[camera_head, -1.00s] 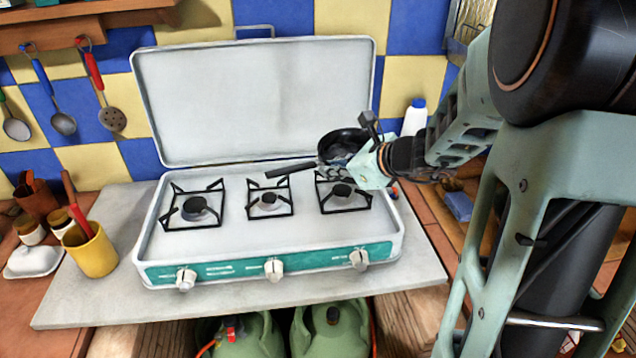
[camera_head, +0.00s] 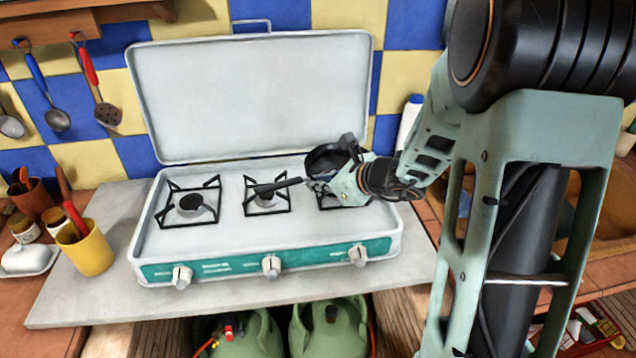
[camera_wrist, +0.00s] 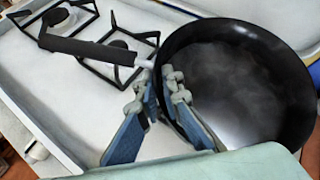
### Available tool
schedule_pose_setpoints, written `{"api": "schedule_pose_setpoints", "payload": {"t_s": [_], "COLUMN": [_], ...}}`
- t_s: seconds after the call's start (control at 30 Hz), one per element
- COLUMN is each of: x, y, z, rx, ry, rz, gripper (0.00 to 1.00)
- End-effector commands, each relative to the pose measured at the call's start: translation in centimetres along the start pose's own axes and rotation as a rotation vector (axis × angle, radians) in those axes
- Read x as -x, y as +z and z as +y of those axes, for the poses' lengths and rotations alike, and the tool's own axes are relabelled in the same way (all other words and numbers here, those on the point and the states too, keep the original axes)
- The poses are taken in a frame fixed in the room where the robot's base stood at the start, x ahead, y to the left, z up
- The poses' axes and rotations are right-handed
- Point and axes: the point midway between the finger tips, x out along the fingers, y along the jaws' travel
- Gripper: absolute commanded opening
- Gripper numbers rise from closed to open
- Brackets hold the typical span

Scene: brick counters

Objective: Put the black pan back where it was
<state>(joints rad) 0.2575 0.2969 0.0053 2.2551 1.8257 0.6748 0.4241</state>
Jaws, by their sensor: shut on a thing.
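The black pan (camera_head: 328,157) is over the right burner of the camping stove (camera_head: 220,236), its handle (camera_head: 278,186) pointing left over the middle burner. In the wrist view the round pan (camera_wrist: 240,85) fills the right side and its handle (camera_wrist: 85,49) runs to the upper left. My gripper (camera_head: 335,181) is at the pan's near side. In the wrist view my gripper (camera_wrist: 160,97) has its blue fingers on either side of the pan's near wall, close to the handle joint. It is shut on the pan. Whether the pan touches the burner grate cannot be told.
The raised stove lid (camera_head: 255,95) stands behind the burners. A white bottle (camera_head: 410,118) is right of the lid. A yellow cup (camera_head: 88,250) with utensils stands left of the stove. The left burner (camera_head: 190,203) is bare.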

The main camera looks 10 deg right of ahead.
Motion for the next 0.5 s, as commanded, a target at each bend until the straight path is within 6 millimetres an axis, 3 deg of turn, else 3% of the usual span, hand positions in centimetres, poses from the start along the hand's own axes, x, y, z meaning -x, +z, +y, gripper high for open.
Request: {"api": "schedule_pose_setpoints", "payload": {"t_s": [0.17, 0.2, 0.33, 0.5], "x": [-0.28, -0.28, -0.24, -0.24], "y": [-0.24, -0.39, -0.36, -0.35], "z": [0.02, 0.11, 0.10, 0.10], "rx": [0.003, 0.001, 0.000, 0.000], "ry": [-0.002, 0.000, 0.000, 0.000], "rz": [-0.004, 0.000, 0.000, 0.000], "gripper": [0.00, 0.09, 0.23, 0.25]}}
